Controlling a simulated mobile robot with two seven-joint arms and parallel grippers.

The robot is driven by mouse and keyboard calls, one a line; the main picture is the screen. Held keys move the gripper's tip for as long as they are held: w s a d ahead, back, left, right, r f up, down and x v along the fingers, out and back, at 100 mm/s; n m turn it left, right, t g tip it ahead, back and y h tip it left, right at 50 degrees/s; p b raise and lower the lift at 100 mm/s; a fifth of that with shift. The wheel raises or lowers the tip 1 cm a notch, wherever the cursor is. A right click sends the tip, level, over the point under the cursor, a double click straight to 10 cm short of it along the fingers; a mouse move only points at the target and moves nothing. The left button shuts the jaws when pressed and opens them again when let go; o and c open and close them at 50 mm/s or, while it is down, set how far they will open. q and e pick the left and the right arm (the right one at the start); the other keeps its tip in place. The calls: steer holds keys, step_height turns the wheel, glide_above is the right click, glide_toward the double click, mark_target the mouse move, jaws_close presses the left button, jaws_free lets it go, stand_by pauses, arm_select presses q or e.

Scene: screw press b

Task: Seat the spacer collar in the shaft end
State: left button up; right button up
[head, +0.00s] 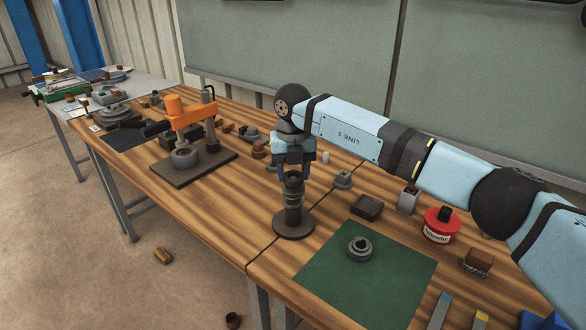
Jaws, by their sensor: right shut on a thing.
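My right gripper (293,176) points down over the upright dark shaft (292,216), which stands on a round base (293,226) near the table's front edge. It is shut on a small dark ring-like part, which looks like the spacer collar (292,177), at the top of the shaft. The fingers hide part of it. I cannot tell whether the collar is in the shaft end, resting on it or just above it. My left gripper is not in view.
A grey ring-shaped part (360,249) lies on the green mat (400,270). An orange press (186,112) stands on a dark plate at the left. A dark block (367,207), a red tin (440,226) and a brown block (478,262) stand to the right.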

steer(key=shift+f, duration=0.2)
steer(key=o, duration=1.1)
steer(key=shift+r, duration=0.25)
step_height(320, 180, up, 13)
steer(key=shift+r+p, duration=0.2)
steer(key=shift+p, duration=0.15)
